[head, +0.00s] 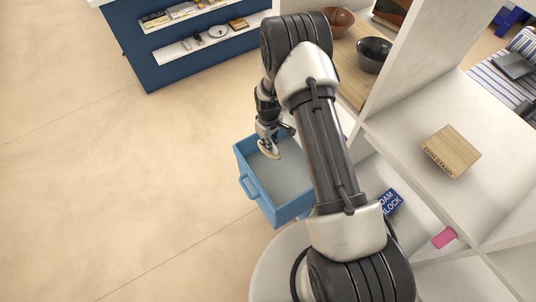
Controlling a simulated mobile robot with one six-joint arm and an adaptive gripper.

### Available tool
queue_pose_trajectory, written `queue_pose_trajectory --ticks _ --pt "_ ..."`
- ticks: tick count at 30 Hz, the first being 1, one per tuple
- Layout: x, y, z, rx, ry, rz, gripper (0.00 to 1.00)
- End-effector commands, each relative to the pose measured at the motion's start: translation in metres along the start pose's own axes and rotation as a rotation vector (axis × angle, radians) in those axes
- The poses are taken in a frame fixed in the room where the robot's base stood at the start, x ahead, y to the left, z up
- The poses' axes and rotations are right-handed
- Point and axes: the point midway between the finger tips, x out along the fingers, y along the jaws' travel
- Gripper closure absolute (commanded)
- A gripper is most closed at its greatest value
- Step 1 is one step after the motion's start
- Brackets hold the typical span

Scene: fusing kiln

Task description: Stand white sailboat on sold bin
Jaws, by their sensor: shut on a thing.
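My gripper (269,142) points down over a blue open bin (256,196) at the centre of the head view. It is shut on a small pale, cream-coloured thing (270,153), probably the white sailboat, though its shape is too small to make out. The thing shows against the bin's pale grey inside; I cannot tell whether it touches the bin. The bin has a handle on its front left side, and no sold label is readable on it. My arm hides the bin's right part.
White shelving on the right holds a wooden block (451,151), a blue foam block sign (391,203), a pink piece (444,238) and a dark bowl (373,54). A blue cabinet (177,62) with small goods stands at the back. The floor on the left is clear.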

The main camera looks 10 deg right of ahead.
Motion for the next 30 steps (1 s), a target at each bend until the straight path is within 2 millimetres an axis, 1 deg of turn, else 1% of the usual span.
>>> queue_pose_trajectory --ticks 1,3,6,7,11,24,30 --pt "0.024 -0.001 0.001 -0.036 -0.004 -0.003 1.00" --pt "0.045 -0.001 0.001 -0.079 -0.003 -0.002 1.00" --pt "0.063 -0.001 0.000 -0.119 0.000 0.000 1.00" --pt "0.067 -0.001 0.001 -0.126 0.000 0.000 1.00" --pt "0.072 -0.001 0.001 -0.142 0.001 0.001 1.00" --pt "0.072 -0.001 0.003 -0.139 0.002 0.003 1.00" --pt "0.086 -0.001 0.003 -0.139 0.001 0.002 1.00"
